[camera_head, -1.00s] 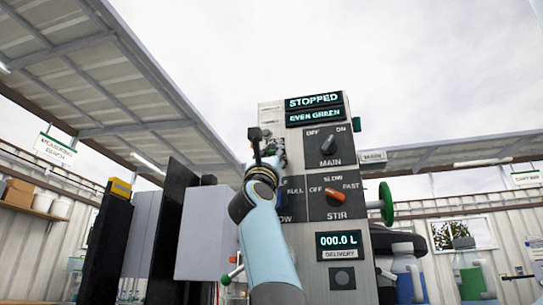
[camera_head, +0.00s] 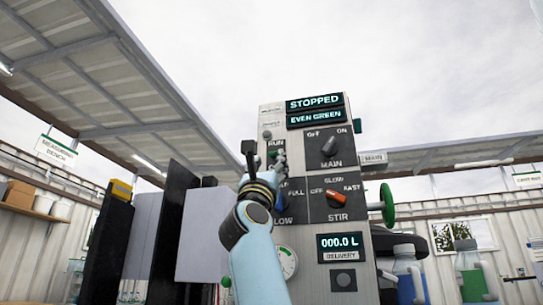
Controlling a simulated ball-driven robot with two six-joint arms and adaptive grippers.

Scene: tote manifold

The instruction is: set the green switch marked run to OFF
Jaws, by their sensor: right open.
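The grey control panel (camera_head: 300,258) stands upright in the middle of the head view. My right gripper (camera_head: 264,158) is open in front of this spot, one dark finger at the panel's left edge and the other over the panel. Contact cannot be told. My left gripper is not in view.
The MAIN knob (camera_head: 328,146) and orange STIR knob (camera_head: 335,197) are right of my gripper. Displays read STOPPED (camera_head: 314,102), EVEN GREEN and 000.0 L. A green handwheel (camera_head: 387,204) juts out at the right. Grey boxes (camera_head: 203,234) stand close at left.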

